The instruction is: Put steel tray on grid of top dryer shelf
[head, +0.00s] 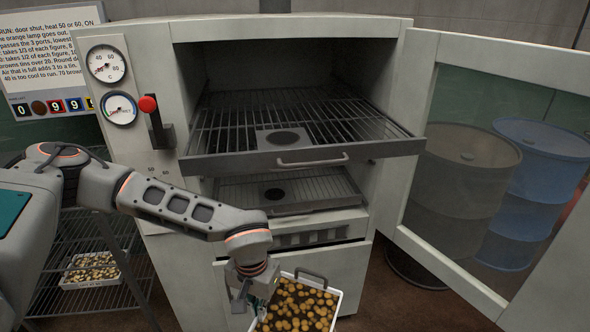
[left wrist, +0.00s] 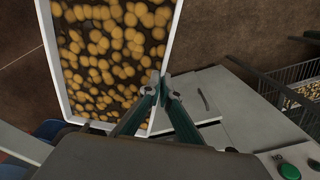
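The steel tray (head: 338,300), pale-rimmed and filled with brown-yellow round pieces, is low in front of the dryer in the head view. It also fills the upper left of the left wrist view (left wrist: 53,70). My left gripper (head: 256,300) is at the tray's left side; in the left wrist view its fingertips (left wrist: 162,84) close on the side wall. The tray looks about level; its lower part is cut off in the head view. My right gripper is not in view.
The glazed dryer door (head: 425,250) stands wide open at the right. A lower shelf (head: 320,188) sits inside under the top one. A red-knobbed lever (head: 155,120) and gauges are at the left. A wire rack (head: 85,245) stands at lower left; drums (head: 460,180) are at right.

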